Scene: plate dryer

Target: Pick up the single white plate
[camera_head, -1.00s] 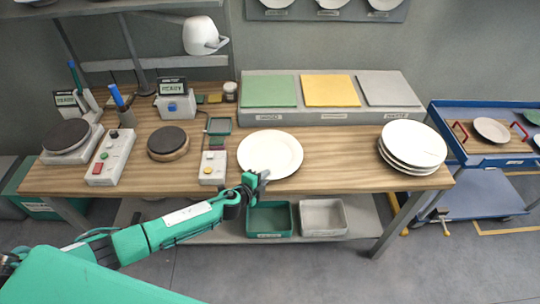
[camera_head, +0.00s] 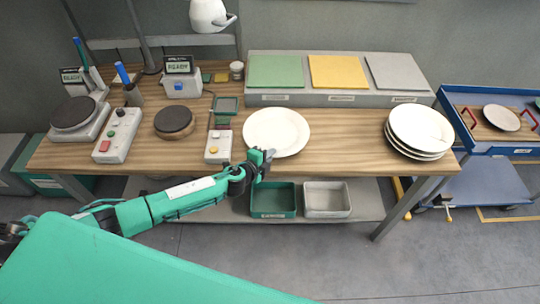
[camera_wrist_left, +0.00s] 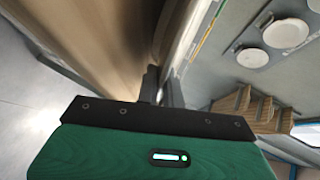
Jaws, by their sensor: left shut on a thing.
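The single white plate (camera_head: 276,132) lies near the front edge of the wooden table, left of a stack of white plates (camera_head: 420,133). My left gripper (camera_head: 265,157) is at the plate's front rim and is shut on it. In the left wrist view the gripper (camera_wrist_left: 160,85) shows its fingers on a pale thin edge, which looks like the plate seen edge-on. I cannot tell whether the plate is lifted off the table. My right gripper is in no view.
A control box (camera_head: 218,147) and a round black disc (camera_head: 173,122) stand left of the plate. A grey block with green, yellow and grey pads (camera_head: 338,72) stands behind. Green (camera_head: 273,199) and grey (camera_head: 327,200) bins sit on the lower shelf. Bare tabletop lies right of the plate.

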